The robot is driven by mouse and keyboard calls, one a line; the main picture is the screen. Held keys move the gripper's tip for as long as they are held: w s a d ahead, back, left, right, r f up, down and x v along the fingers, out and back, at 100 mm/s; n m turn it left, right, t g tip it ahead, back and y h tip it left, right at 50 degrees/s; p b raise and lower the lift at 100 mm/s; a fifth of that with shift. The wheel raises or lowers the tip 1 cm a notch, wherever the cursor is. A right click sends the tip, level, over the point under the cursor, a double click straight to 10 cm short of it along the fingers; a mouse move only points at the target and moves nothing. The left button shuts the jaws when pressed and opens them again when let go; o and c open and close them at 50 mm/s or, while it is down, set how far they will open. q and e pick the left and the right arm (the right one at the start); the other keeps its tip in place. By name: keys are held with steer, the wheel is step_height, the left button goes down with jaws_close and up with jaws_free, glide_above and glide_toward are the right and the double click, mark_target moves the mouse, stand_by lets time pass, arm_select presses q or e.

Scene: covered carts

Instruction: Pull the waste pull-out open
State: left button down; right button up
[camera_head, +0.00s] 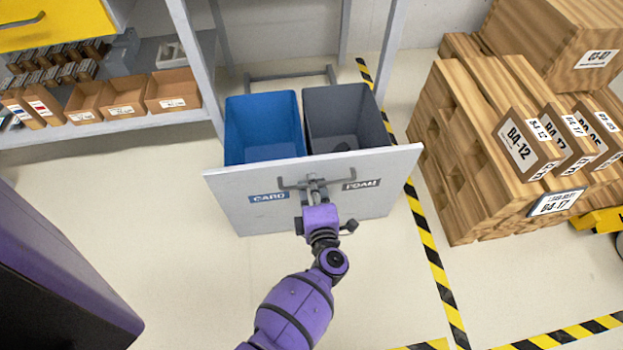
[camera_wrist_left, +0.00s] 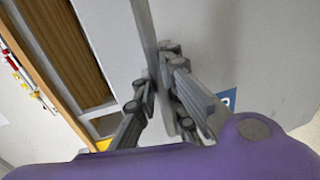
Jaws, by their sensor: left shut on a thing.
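The waste pull-out stands out from the frame, its grey front panel (camera_head: 235,200) carrying the labels CARD and FOAM. Behind the panel are a blue bin (camera_head: 262,112) and a dark grey bin (camera_head: 345,105), both visible from above. A bar handle (camera_head: 330,180) runs across the upper part of the panel. My left gripper (camera_head: 314,188) is at the middle of the handle and shut on it. In the left wrist view the gripper's fingers (camera_wrist_left: 165,95) close around the handle bar, with part of the panel (camera_wrist_left: 260,50) behind. My right gripper is not in view.
Shelves with cardboard boxes (camera_head: 122,97) stand at the left. Wooden crates (camera_head: 455,150) stand at the right, beyond a yellow-black floor stripe (camera_head: 432,255). The floor in front of the panel is clear around my arm.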

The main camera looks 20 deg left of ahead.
arm_select(q)
steer(key=c, duration=2.1)
jaws_free()
steer(key=v, duration=1.2)
